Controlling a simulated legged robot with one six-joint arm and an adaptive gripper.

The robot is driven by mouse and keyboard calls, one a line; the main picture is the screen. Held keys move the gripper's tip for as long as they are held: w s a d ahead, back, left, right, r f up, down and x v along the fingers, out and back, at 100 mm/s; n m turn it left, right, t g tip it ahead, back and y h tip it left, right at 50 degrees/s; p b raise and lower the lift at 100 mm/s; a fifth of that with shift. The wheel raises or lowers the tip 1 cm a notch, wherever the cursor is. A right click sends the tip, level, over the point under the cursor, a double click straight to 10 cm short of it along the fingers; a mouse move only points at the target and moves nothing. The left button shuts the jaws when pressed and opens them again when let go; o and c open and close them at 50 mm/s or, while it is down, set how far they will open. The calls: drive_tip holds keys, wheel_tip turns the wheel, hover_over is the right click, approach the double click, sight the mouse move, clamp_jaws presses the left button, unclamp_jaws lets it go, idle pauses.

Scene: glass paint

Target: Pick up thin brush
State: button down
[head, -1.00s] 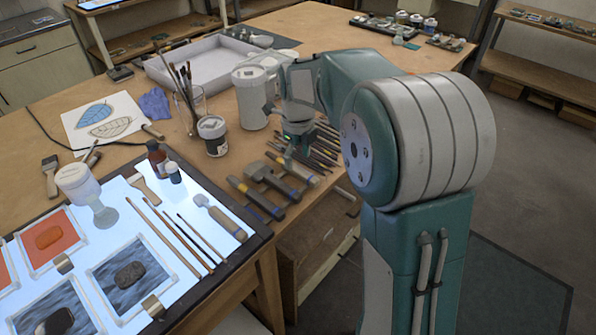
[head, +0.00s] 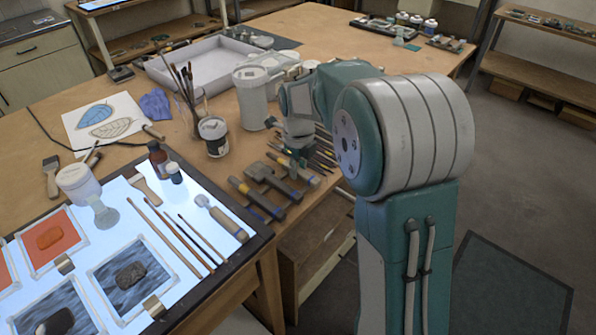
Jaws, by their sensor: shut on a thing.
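My gripper (head: 300,157) is low over the right edge of the wooden table, at a row of slim dark brushes and tools (head: 322,158). It is shut on a slim piece at the near left end of this row, which looks like the thin brush. The fingers and my wrist hide most of it, so its tilt and whether it touches the table cannot be told. Other thin sticks or brushes (head: 183,240) lie side by side on the lit panel at the lower left, apart from my gripper.
Hammer-like tools (head: 265,190) lie just in front of my gripper. A white tray (head: 205,65) lies behind. The table's back middle (head: 330,30) is clear.

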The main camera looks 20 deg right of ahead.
drive_tip(key=shift+r, duration=0.45)
wheel_tip(320, 180, up, 2)
drive_tip(key=shift+r, duration=0.2)
drive_tip(key=s+a+r, duration=0.3)
drive_tip(key=s+r, duration=0.6)
drive_tip(key=s, duration=0.4)
drive_tip(key=shift+s+r, duration=0.3)
drive_tip(key=shift+s, duration=0.1)
drive_tip(key=shift+d, duration=0.1)
